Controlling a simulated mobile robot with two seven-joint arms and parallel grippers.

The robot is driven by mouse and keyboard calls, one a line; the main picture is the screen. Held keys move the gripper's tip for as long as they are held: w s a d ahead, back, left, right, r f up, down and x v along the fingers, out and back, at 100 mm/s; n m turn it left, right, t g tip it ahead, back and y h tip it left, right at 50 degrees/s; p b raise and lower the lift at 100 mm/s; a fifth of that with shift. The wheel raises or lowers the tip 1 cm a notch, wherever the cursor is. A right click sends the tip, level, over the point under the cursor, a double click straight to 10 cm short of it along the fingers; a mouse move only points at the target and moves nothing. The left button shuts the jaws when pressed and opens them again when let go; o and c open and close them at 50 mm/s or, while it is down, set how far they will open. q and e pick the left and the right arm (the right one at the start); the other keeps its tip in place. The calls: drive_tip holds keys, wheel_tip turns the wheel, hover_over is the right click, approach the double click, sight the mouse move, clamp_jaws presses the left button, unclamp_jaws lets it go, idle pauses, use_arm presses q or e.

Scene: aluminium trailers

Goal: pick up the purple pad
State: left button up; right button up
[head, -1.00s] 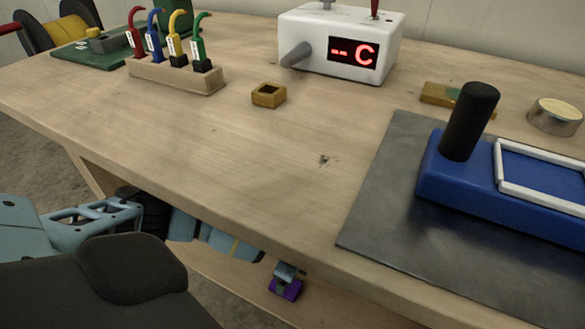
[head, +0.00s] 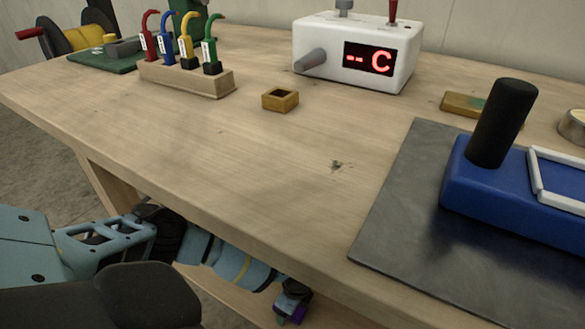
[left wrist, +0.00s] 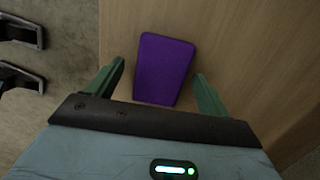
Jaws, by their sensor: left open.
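The purple pad (left wrist: 164,68) lies on a wooden surface in the left wrist view, flat and tapering slightly toward its near end. My left gripper (left wrist: 160,84) is open, with one green finger on each side of the pad's near part. Small gaps show between the fingers and the pad; I cannot tell how far above it they are. In the head view my left gripper (head: 290,306) is low beside the table's front edge, and a small part of the purple pad (head: 299,313) shows by it, mostly hidden. My right gripper is not in view.
The tabletop's middle is clear.

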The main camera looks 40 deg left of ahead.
use_arm(q)
drive_tip(key=shift+f, duration=0.3)
idle(0.4)
drive_tip(key=shift+c, duration=0.6)
drive_tip(key=c, duration=0.9)
